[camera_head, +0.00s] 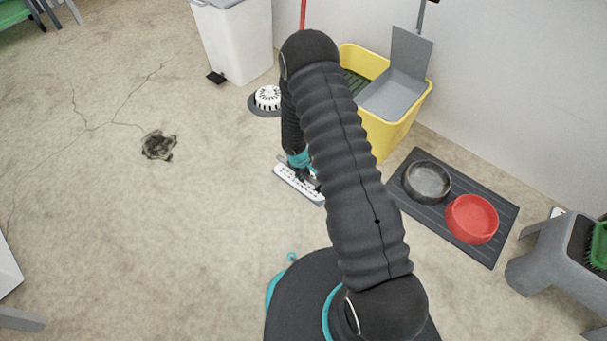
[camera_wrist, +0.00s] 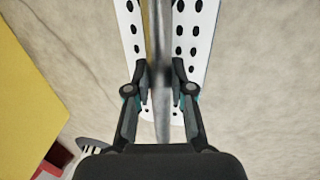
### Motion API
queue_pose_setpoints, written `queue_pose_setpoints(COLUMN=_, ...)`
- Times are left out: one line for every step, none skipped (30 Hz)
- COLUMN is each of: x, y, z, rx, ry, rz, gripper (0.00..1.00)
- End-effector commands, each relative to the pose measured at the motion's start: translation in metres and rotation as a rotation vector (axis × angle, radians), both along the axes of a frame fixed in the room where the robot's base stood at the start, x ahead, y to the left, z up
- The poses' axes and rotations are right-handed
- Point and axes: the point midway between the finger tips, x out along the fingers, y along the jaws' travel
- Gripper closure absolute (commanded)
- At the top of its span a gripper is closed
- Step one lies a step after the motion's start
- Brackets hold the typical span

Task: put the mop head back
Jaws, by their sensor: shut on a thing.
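A white flat plate with rows of dark holes, which looks like the mop head (camera_head: 297,183), is at the floor just left of my arm. In the wrist view the same plate (camera_wrist: 131,35) shows on both sides of a grey bar (camera_wrist: 161,60). My gripper (camera_wrist: 160,78) is shut on this bar, one finger on each side; it also shows in the head view (camera_head: 304,174), partly hidden by my arm. I cannot tell whether the plate touches the floor.
A yellow bucket (camera_head: 421,103) with a grey wringer stands behind my arm, near a white bin (camera_head: 240,45). A white round piece (camera_head: 267,97) lies by the bin. A dark mat (camera_head: 486,248) with a grey bowl (camera_head: 427,181) and red bowl (camera_head: 472,218) lies right. Left floor is mostly clear.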

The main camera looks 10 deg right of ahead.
Motion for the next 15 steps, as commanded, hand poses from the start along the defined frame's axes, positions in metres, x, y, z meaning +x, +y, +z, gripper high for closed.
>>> queue_pose_setpoints(x=0.0001, y=0.0000, z=-0.0025, rx=0.000, ry=0.000, rz=0.000, gripper=1.00)
queue_pose_setpoints(x=0.0001, y=0.0000, z=-0.0031, rx=0.000, ry=0.000, rz=0.000, gripper=1.00)
queue_pose_setpoints(x=-0.0001, y=-0.0001, z=-0.0021, rx=0.000, ry=0.000, rz=0.000, gripper=0.70)
queue_pose_setpoints(x=-0.0002, y=-0.0001, z=-0.0018, rx=0.000, ry=0.000, rz=0.000, gripper=0.63)
queue_pose_setpoints(x=-0.0002, y=-0.0001, z=-0.0018, rx=0.000, ry=0.000, rz=0.000, gripper=0.55)
queue_pose_setpoints(x=-0.0002, y=0.0000, z=-0.0019, rx=0.000, ry=0.000, rz=0.000, gripper=0.53)
queue_pose_setpoints(x=-0.0002, y=0.0000, z=-0.0019, rx=0.000, ry=0.000, rz=0.000, gripper=0.53)
queue_pose_setpoints(x=-0.0002, y=0.0000, z=-0.0019, rx=0.000, ry=0.000, rz=0.000, gripper=0.53)
queue_pose_setpoints(x=-0.0002, y=0.0000, z=-0.0019, rx=0.000, ry=0.000, rz=0.000, gripper=0.53)
queue_pose_setpoints(x=-0.0002, y=0.0000, z=-0.0019, rx=0.000, ry=0.000, rz=0.000, gripper=0.53)
queue_pose_setpoints(x=-0.0002, y=0.0000, z=-0.0019, rx=0.000, ry=0.000, rz=0.000, gripper=0.53)
queue_pose_setpoints(x=-0.0002, y=0.0000, z=-0.0019, rx=0.000, ry=0.000, rz=0.000, gripper=0.53)
queue_pose_setpoints(x=-0.0002, y=-0.0001, z=-0.0017, rx=0.000, ry=0.000, rz=0.000, gripper=0.53)
queue_pose_setpoints(x=-0.0002, y=0.0000, z=-0.0015, rx=0.000, ry=0.000, rz=0.000, gripper=0.53)
queue_pose_setpoints(x=-0.0002, y=-0.0001, z=-0.0006, rx=0.000, ry=0.000, rz=0.000, gripper=0.53)
